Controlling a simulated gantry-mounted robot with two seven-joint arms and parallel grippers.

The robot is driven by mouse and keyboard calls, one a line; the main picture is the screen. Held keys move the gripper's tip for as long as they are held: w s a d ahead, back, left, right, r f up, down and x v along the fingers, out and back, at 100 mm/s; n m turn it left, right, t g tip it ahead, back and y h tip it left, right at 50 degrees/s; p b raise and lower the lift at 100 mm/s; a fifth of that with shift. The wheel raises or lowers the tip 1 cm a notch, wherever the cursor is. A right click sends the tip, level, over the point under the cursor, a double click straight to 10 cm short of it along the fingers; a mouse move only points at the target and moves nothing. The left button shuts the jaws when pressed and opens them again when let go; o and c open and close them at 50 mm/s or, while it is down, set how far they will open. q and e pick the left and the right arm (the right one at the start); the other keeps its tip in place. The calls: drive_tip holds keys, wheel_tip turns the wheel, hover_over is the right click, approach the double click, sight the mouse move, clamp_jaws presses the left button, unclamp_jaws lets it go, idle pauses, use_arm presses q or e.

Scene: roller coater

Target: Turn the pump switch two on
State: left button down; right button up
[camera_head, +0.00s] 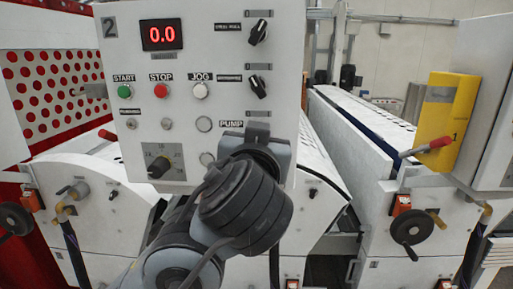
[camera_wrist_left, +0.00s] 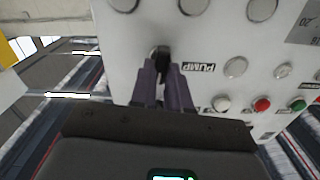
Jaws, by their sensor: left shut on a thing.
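The pump switch (camera_wrist_left: 161,53) is a small black knob on the white control panel (camera_head: 205,60), beside the PUMP label (camera_wrist_left: 199,68). In the left wrist view my left gripper (camera_wrist_left: 164,68) has its two dark fingers closed on this knob, one on each side. In the head view my left wrist covers the switch and the fingers; the PUMP label (camera_head: 231,123) shows just left of it. The knob's exact angle is hard to tell between the fingers. My right gripper is not in view.
The panel, marked 2, carries a red 0.0 display (camera_head: 161,34), green start (camera_head: 125,90), red stop (camera_head: 161,90) and white jog (camera_head: 200,90) buttons. Two black knobs (camera_head: 258,32) (camera_head: 258,87) sit above the gripper. A yellow box (camera_head: 446,115) stands to the right.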

use_arm(q)
drive_tip(key=shift+m+b, duration=0.55)
drive_tip(key=shift+m, duration=1.65)
drive_tip(key=shift+d, duration=0.1)
drive_tip(key=c, duration=1.1)
unclamp_jaws()
drive_tip(key=s+b, duration=0.3)
drive_tip(key=s, duration=0.7)
drive_tip(key=shift+s+a, duration=0.35)
drive_tip(key=shift+s, duration=0.05)
